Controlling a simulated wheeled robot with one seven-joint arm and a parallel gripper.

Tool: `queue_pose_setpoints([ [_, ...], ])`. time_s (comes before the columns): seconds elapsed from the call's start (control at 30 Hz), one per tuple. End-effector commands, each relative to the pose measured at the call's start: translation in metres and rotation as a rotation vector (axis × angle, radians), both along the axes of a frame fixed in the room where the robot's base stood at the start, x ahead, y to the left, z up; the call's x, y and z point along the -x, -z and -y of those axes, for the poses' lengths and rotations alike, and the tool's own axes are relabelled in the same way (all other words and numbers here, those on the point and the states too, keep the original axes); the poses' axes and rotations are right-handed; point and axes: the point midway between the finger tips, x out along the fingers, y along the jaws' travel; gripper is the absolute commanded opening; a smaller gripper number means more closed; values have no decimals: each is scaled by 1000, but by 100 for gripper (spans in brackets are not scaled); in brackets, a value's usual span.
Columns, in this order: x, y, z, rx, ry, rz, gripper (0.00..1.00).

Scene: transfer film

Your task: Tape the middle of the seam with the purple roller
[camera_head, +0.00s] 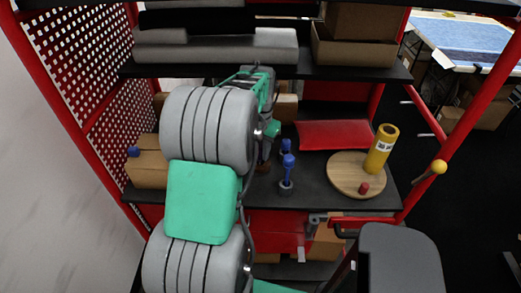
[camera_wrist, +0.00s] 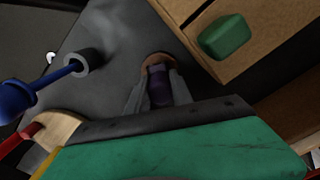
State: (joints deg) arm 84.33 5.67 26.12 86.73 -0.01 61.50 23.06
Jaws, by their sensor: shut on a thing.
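My gripper (camera_wrist: 158,88) is shut on the purple roller (camera_wrist: 160,93) in the wrist view. The roller shows between the fingers, with a brown rounded part at its far end. It is over the dark grey shelf surface (camera_wrist: 112,40); I cannot tell whether it touches. A cardboard box (camera_wrist: 262,62) lies to the right of the gripper, apart from the roller in the picture. A dark line (camera_wrist: 197,14) runs near the box's upper left corner; I cannot tell whether it is the seam. In the head view my arm hides most of the gripper and roller.
A blue-handled tool (camera_head: 287,172) stands in a grey holder right of my arm. A round wooden board (camera_head: 345,180) carries a yellow cylinder (camera_head: 381,150) and a small red piece (camera_head: 364,188). A red tray (camera_head: 332,134) lies behind. A green block (camera_wrist: 225,36) sits on the box.

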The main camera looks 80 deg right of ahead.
Motion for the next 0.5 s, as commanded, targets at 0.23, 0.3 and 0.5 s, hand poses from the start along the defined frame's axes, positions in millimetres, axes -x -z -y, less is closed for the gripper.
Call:
queue_pose_setpoints([
  [0.23,0,3,0,0,0,0,0],
  [0.3,0,4,0,0,0,0,0],
  [0.5,0,6,0,0,0,0,0],
])
